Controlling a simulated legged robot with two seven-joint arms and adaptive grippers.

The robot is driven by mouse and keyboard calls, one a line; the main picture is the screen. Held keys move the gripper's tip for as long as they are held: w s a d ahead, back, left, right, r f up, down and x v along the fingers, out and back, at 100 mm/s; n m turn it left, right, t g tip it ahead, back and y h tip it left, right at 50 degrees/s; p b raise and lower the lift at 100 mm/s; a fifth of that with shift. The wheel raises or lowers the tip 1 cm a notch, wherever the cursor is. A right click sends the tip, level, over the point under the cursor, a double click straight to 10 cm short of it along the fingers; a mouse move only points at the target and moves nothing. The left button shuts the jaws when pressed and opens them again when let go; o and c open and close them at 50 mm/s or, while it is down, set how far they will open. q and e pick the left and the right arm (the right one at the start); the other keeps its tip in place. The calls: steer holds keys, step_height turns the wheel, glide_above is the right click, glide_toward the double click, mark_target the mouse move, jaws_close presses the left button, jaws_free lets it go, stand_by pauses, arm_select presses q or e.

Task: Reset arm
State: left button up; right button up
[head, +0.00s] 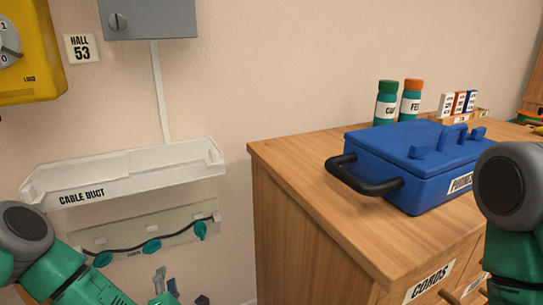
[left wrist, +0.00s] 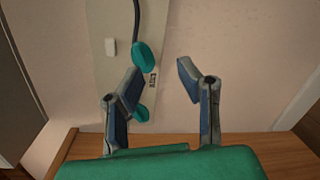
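My left arm comes in at the lower left of the head view, and its gripper (head: 172,283) is low in front of the wall, below the cable strip. In the left wrist view the left gripper (left wrist: 158,72) has its two fingers spread apart with nothing between them. Behind the fingers is a pale wall plate with a dark cord and green plugs (left wrist: 147,56).
A white cable duct shelf (head: 130,173) juts from the wall above a strip with a cord and green plugs (head: 152,245). A wooden cabinet (head: 300,165) bears a blue case (head: 400,170), two green bottles (head: 386,105) and small boxes (head: 458,103).

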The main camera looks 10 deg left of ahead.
arm_select(q)
steer(key=s+d+f+m+g+h, duration=0.4)
steer(key=s+d+f+m+h, duration=0.5)
steer(key=d+m, duration=0.4)
steer(key=s+a+f+m+g, duration=0.1)
steer(key=s+a+m+g, duration=0.1)
steer(key=s+m+g, duration=0.55)
steer(key=s+a+r+m+g+y+p, duration=0.15)
steer(key=s+a+m, duration=0.25)
steer(key=s, duration=0.4)
steer(key=s+a+r+m+g, duration=0.15)
steer(key=s+a+m, duration=0.25)
steer(key=s, duration=0.4)
step_height(320, 180, up, 14)
steer(key=p, duration=1.4)
steer(key=shift+d+n, duration=0.15)
steer(key=shift+n, duration=0.2)
steer(key=shift+w, duration=0.15)
steer(key=shift+w, duration=0.1)
